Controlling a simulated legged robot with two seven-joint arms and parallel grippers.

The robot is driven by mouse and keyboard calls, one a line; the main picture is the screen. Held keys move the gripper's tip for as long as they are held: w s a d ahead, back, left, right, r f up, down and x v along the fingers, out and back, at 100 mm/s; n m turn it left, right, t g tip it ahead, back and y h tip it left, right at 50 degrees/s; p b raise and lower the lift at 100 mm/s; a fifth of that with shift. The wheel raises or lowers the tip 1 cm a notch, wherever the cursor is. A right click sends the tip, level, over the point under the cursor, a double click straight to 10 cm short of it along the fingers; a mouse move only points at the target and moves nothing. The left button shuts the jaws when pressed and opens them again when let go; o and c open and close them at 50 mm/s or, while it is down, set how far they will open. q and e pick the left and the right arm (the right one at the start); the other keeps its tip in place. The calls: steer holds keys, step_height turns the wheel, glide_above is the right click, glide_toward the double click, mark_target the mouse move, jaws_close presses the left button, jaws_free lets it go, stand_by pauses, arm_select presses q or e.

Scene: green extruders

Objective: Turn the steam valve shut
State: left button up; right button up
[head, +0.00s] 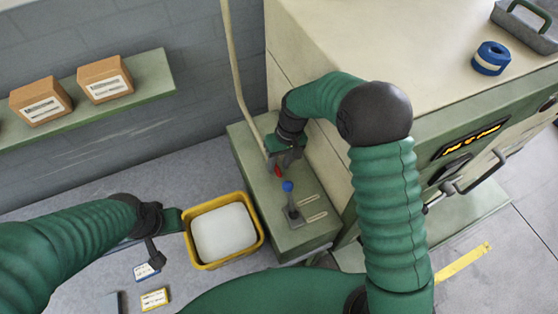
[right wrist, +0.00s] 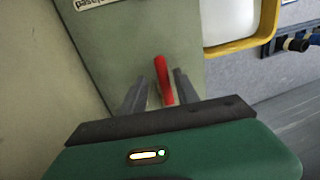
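A red handle (head: 278,171), which looks like the steam valve's, sits at the back of a green cabinet top beside the cream machine. My right gripper (head: 286,158) is over it and hides much of it. In the right wrist view the red handle (right wrist: 162,80) lies between the two grey fingers (right wrist: 158,88), nearer the right one. The fingers are apart, with a clear gap on the left. The valve's body is hidden. My left gripper (head: 155,250) hangs at the lower left, away from the valve, beside a yellow bin; its finger opening is unclear.
A lever with a blue knob (head: 289,187) stands on the green cabinet (head: 262,208) in front of the red handle. The yellow bin (head: 258,241) holds a white block. A pale pipe (head: 233,65) runs down behind. The cream machine (head: 345,35) walls the right side.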

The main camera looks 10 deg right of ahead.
steer(key=shift+s+a+r, duration=0.25)
steer(key=shift+s+r, duration=0.05)
steer(key=shift+s, duration=0.05)
steer(key=c, duration=0.6)
steer(key=shift+a, duration=0.1)
jaws_close()
steer(key=shift+f, duration=0.1)
